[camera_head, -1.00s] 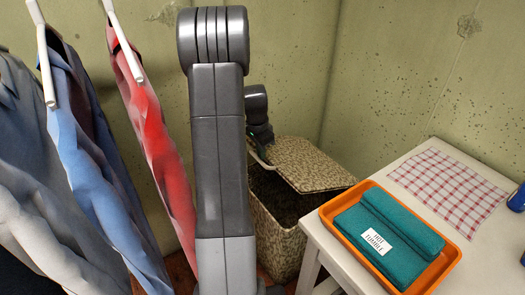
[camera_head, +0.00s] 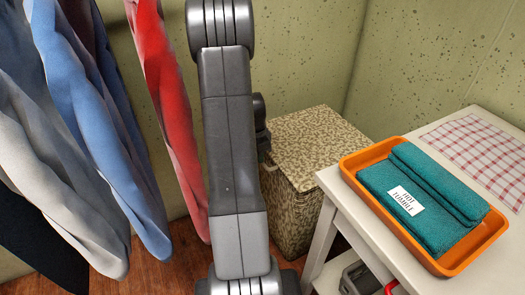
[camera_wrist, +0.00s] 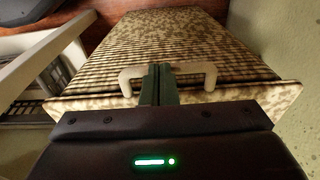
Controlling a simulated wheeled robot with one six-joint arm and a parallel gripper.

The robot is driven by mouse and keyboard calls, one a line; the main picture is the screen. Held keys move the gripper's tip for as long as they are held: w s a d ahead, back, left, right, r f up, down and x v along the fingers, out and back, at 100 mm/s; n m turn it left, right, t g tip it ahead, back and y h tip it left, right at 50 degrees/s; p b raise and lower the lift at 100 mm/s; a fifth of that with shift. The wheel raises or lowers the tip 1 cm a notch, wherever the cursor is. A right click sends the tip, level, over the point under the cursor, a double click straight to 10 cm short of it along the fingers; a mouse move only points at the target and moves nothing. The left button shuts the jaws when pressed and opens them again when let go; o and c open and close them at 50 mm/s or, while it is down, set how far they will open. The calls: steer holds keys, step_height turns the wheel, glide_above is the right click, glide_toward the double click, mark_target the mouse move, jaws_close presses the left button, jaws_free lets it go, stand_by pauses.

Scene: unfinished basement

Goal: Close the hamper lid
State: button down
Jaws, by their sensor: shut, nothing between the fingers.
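The hamper (camera_head: 295,215), speckled tan and brown, stands on the floor behind the white table. Its lid (camera_head: 315,138) lies flat across the top, with no clear gap at the visible edges. In the wrist view a speckled hamper surface (camera_wrist: 180,35) fills the middle, with a pale handle (camera_wrist: 208,76) at its near side. My gripper (camera_wrist: 160,82) is shut and empty, its fingertips overlapping the middle of the handle; whether they touch is unclear. In the head view my arm hides the hamper's left side and most of the gripper.
A white table (camera_head: 330,185) stands right of the hamper, holding an orange tray (camera_head: 440,262) with teal towels (camera_head: 425,200) and a checked cloth (camera_head: 480,150). Hanging clothes, including a red garment (camera_head: 172,110), crowd the left. Walls stand close behind the hamper.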

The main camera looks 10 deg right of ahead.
steer(key=shift+s+a+f+b, duration=0.1)
steer(key=shift+s+f+b, duration=0.1)
steer(key=shift+f, duration=0.3)
steer(key=shift+s+f+b, duration=0.1)
steer(key=shift+f+b, duration=0.1)
steer(key=shift+f, duration=0.4)
step_height(320, 180, up, 15)
steer(key=a+p, duration=0.1)
steer(key=p, duration=0.2)
steer(key=shift+s+a+f, duration=0.1)
steer(key=shift+f, duration=0.05)
step_height(320, 180, down, 13)
steer(key=d+b, duration=0.1)
steer(key=b, duration=0.1)
steer(key=shift+w+f+b, duration=0.15)
steer(key=shift+w+b, duration=0.2)
